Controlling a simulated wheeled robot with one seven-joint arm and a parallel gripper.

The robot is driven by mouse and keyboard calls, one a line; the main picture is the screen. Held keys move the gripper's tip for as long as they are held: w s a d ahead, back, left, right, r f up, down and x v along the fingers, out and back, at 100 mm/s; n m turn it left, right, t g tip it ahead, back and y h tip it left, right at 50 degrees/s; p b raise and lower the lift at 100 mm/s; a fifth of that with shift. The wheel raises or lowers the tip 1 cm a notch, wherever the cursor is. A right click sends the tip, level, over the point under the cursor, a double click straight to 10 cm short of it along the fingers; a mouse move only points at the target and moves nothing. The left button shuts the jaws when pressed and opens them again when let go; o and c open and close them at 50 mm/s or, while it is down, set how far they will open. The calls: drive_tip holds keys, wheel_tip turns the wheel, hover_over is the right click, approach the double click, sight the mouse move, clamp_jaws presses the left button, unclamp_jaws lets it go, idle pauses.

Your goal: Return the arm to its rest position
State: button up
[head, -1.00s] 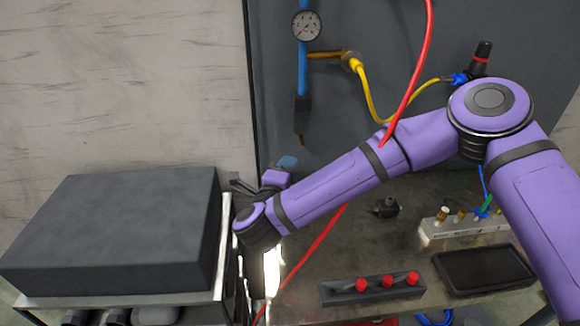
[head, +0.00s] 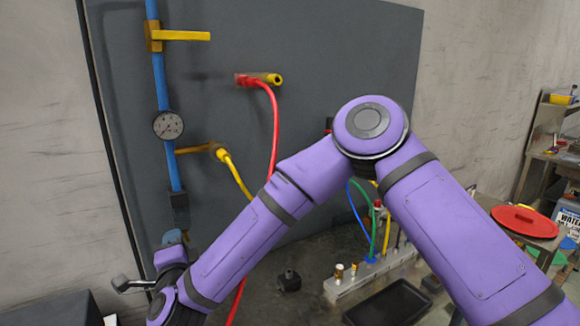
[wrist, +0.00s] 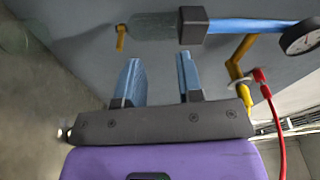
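My purple arm (head: 240,245) is bent, with its elbow (head: 368,125) high in the middle of the head view and its forearm reaching down to the lower left. My gripper (wrist: 158,80) shows in the wrist view, its two blue fingers apart with nothing held between them. In the head view the wrist (head: 172,290) mostly hides the fingers. The gripper is near the grey panel (head: 330,50), below the blue pipe (head: 160,80); whether it touches anything there I cannot tell.
A red hose (head: 275,130) hangs from the panel and passes behind my forearm. A yellow hose (head: 235,175) and a pressure gauge (head: 168,125) are nearby. A fitting block (head: 345,285) and a black tray (head: 388,303) are on the bench. A red lid (head: 525,220) lies at right.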

drive_tip(key=w+d+r+n+g+y, duration=0.3)
drive_tip(key=d+r+n+y, duration=0.1)
drive_tip(key=r+n, duration=0.2)
drive_tip(key=d+r+n+g+h, duration=0.25)
drive_tip(key=d+r+n, duration=0.2)
drive_tip(key=d, duration=0.75)
drive_tip(key=d+r+n+g+h, duration=0.25)
drive_tip(key=d+r, duration=0.35)
drive_tip(key=d, duration=0.6)
drive_tip(key=s+d+r+h, duration=0.1)
drive_tip(key=s+d+h, duration=0.1)
drive_tip(key=s+d, duration=0.45)
drive_tip(key=s+d+r+h, duration=0.2)
drive_tip(key=s+d, duration=0.1)
drive_tip(key=d, duration=0.7)
drive_tip(key=s+d+m+g+h, duration=0.1)
drive_tip(key=s+d+g, duration=0.3)
drive_tip(key=s+d, duration=0.7)
drive_tip(key=s+f+h, duration=0.1)
drive_tip(key=s, duration=0.3)
drive_tip(key=shift+d, duration=0.15)
